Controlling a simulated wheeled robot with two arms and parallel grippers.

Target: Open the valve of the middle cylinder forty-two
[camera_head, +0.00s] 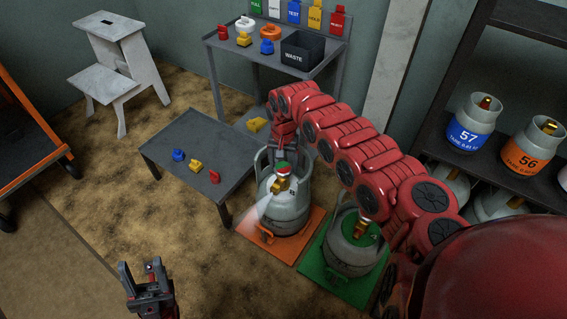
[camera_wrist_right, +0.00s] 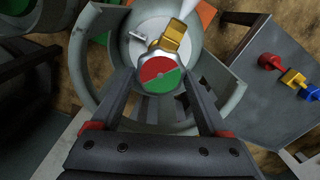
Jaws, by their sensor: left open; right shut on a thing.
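A grey gas cylinder (camera_head: 287,214) stands upright on an orange mat (camera_head: 302,251); no number is readable on it. Its brass valve (camera_head: 279,184) has a round red and green knob (camera_head: 283,168). In the right wrist view the knob (camera_wrist_right: 161,74) sits between the fingers, with the brass outlet (camera_wrist_right: 174,36) beyond. A pale cone, like a jet, spreads from the valve. My right gripper (camera_head: 284,158) reaches down from behind and is shut on the knob. My left gripper (camera_head: 143,273) is open and empty above the floor at the lower left.
A second cylinder (camera_head: 352,246) on a green mat stands close on the right, partly behind my right arm. A low dark table (camera_head: 184,148) with small coloured parts is on the left. A shelf with cylinders 57 (camera_head: 467,135) and 56 (camera_head: 528,158) stands right.

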